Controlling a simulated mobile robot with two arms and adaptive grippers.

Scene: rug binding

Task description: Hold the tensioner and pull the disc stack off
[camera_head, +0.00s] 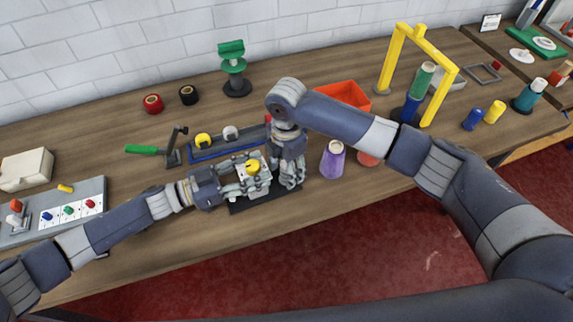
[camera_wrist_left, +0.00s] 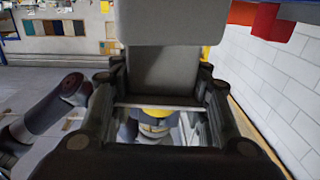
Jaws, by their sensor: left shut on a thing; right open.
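The tensioner (camera_head: 252,167) appears as a small pale assembly with a yellow top, on a dark base plate (camera_head: 265,200) near the front of the bench. My left gripper (camera_head: 245,180) reaches it from the left and is shut on it. In the left wrist view, a grey block (camera_wrist_left: 160,65) lies between the fingers, with a yellow round part (camera_wrist_left: 155,128) beyond. My right gripper (camera_head: 291,180) is open, pointing down just right of the tensioner. I cannot make out the separate discs of the stack; the grippers hide much of that area.
Behind stands a blue-edged tray (camera_head: 215,153) with a yellow and a grey knob. A purple cone (camera_head: 333,160) stands close right of my right gripper. An orange bin (camera_head: 345,95) and yellow frame (camera_head: 388,65) are farther right. Bare bench lies at front left.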

